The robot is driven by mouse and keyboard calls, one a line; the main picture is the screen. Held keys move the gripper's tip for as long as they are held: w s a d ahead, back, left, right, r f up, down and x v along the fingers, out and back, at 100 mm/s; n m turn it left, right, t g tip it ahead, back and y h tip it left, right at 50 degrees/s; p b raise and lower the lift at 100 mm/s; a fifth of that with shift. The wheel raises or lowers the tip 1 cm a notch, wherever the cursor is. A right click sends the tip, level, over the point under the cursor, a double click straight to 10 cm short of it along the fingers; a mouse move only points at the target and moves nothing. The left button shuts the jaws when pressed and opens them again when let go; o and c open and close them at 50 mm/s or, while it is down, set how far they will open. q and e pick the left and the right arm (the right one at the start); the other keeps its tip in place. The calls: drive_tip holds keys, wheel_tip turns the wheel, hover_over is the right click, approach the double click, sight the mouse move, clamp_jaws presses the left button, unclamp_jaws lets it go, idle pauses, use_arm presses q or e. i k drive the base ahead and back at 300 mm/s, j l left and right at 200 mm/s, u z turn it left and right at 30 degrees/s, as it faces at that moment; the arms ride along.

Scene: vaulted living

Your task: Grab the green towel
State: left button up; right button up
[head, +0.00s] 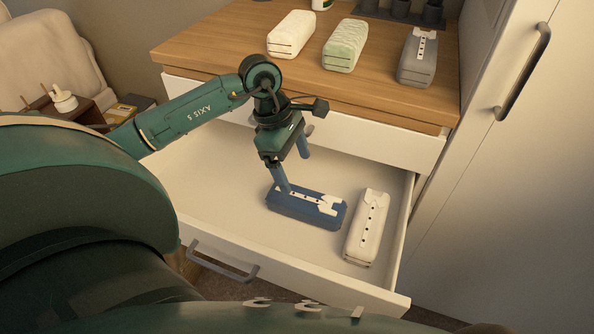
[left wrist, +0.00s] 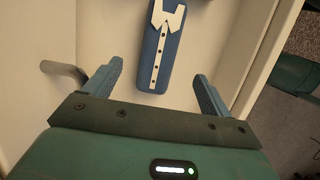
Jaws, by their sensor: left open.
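The green towel (head: 344,46) is a pale green folded bundle on the wooden dresser top, between a white bundle and a grey one. It is not in the left wrist view. My left gripper (head: 297,172) is open over the pulled-out drawer, lower than the dresser top and nearer to me than the green towel. Its two blue fingers point down, with one fingertip close to a blue folded garment (head: 307,206). In the left wrist view the left gripper (left wrist: 158,72) is spread and empty, with the blue garment (left wrist: 158,58) beyond the fingers. My right gripper is not in view.
The open drawer (head: 215,185) also holds a white folded garment (head: 366,228). On the dresser top (head: 215,45) are a white towel (head: 291,35), a grey folded garment (head: 417,60) and a dark holder at the back. A tall cabinet (head: 500,180) stands close on the right.

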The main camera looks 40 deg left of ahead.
sight(340, 53)
drive_tip(key=k, duration=1)
